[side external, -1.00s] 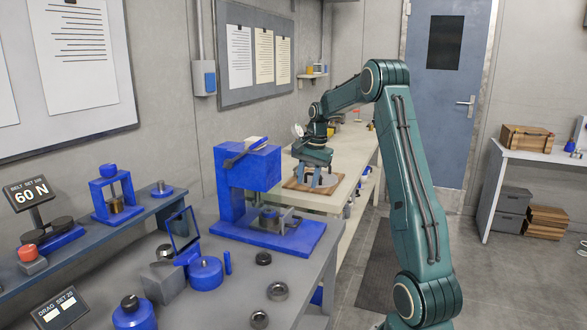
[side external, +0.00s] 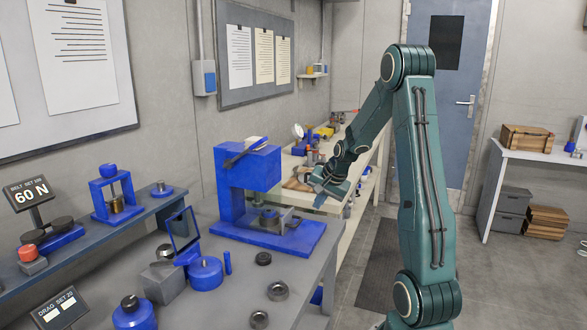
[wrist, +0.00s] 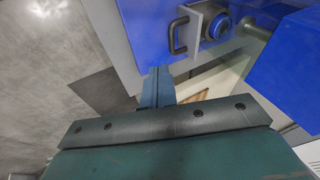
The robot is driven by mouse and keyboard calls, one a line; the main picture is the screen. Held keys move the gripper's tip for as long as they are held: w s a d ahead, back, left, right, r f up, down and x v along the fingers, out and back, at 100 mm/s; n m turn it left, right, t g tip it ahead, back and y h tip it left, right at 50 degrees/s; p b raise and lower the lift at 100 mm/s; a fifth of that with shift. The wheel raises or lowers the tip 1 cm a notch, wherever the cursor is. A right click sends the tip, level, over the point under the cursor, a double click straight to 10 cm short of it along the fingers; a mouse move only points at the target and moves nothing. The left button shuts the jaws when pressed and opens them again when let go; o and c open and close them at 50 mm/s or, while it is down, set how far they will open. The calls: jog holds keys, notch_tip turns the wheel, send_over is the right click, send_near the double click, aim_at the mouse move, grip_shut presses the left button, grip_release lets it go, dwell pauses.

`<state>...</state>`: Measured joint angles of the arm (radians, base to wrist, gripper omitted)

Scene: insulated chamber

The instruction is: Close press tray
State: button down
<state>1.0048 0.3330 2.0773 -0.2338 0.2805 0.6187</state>
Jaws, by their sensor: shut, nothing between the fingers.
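The blue press (side external: 232,205) stands on the grey bench, with its lever on top. Its small grey tray (side external: 285,214) sits low over the blue base, under the press head. In the wrist view the tray's grey front plate (wrist: 197,24) carries a dark handle (wrist: 173,36), with a round blue part behind it. My gripper (side external: 318,201) is to the right of the press, apart from the tray. In the wrist view my gripper (wrist: 157,73) is shut and empty, with the handle beyond its fingertips and slightly right.
A pale bench (side external: 339,228) with several items runs behind my gripper. Loose dark rings (side external: 278,291), a blue round pot (side external: 206,273) and a blue-framed panel (side external: 184,230) stand in front of the press. The floor is open on the right.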

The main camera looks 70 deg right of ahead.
jog(key=s+a, duration=0.1)
jog(key=s+a+f+h, duration=0.1)
jog(key=s, duration=0.1)
jog(key=s+a+t+h, duration=0.1)
jog(key=shift+s+f, duration=0.25)
jog(key=shift+s, duration=0.1)
jog(key=shift+w+f, duration=0.1)
jog(key=shift+f, duration=0.1)
jog(key=x, duration=0.9)
jog(key=shift+w+d, duration=0.15)
jog(key=shift+d, duration=0.05)
jog(key=w, duration=0.2)
jog(key=shift+w+d+r, duration=0.1)
jog(key=shift+w, duration=0.25)
jog(key=shift+w+r, duration=0.1)
jog(key=shift+w, duration=0.6)
jog(key=shift+w, duration=0.1)
